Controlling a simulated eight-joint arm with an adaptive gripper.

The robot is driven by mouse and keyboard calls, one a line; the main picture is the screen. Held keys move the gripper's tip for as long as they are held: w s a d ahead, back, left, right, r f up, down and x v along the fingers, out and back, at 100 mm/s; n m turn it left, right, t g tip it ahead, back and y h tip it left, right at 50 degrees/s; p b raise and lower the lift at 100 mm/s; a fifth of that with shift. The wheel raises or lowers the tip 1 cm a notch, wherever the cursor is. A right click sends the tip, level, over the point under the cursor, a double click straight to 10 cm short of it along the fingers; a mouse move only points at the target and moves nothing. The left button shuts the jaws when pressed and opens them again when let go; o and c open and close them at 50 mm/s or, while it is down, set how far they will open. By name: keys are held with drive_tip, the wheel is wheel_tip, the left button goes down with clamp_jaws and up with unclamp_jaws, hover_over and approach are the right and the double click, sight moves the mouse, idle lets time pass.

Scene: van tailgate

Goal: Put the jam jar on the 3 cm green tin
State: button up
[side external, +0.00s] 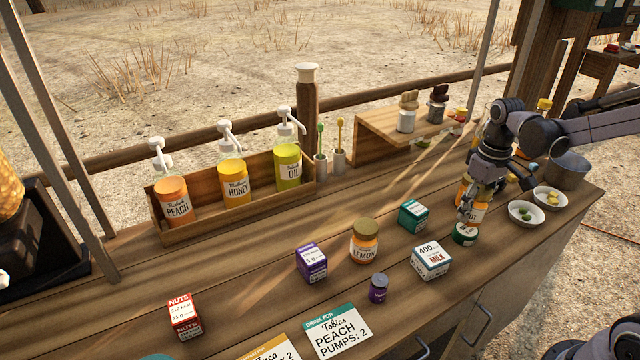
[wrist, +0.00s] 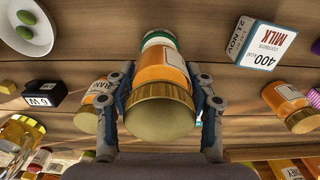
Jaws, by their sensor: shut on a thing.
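My gripper (side external: 470,203) is shut on the jam jar (side external: 479,212), an orange jar with a white label, partly hidden by the fingers in the side external view. In the wrist view my gripper (wrist: 165,85) has one finger on each side of the jar (wrist: 163,72), whose gold lid (wrist: 160,112) faces the camera. The low round green tin (side external: 464,235) stands on the counter directly below the jar. It also shows past the jar's far end in the wrist view (wrist: 158,38). The jar looks upright; I cannot tell whether it touches the tin.
A milk box (side external: 431,261), a green box (side external: 413,215) and a lemon jar (side external: 365,242) stand left of the tin. White bowls (side external: 525,214) and a metal pot (side external: 567,170) are to the right. A purple box (side external: 311,263) and small purple jar (side external: 378,288) stand further left.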

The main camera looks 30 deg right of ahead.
sight(481, 189)
drive_tip(key=shift+f, duration=1.15)
drive_tip(key=o, duration=1.6)
drive_tip(key=shift+f, duration=0.15)
wheel_tip(481, 189, up, 12)
drive_tip(key=shift+r, duration=0.15)
drive_tip(key=shift+s+a+r, duration=0.1)
drive_tip(key=shift+s+a, duration=0.1)
drive_tip(key=shift+a, duration=0.2)
drive_tip(key=shift+s+a+f+t, duration=0.45)
drive_tip(key=shift+s+a+t, duration=0.65)
drive_tip(key=shift+a, duration=0.9)
drive_tip(key=shift+s+a+f+t, duration=0.5)
drive_tip(key=shift+s+a+t, duration=0.6)
drive_tip(key=shift+a, duration=0.95)
drive_tip(key=shift+s+a+f+t, duration=0.45)
drive_tip(key=shift+s+a+t, duration=0.3)
drive_tip(key=shift+a+t, duration=0.95)
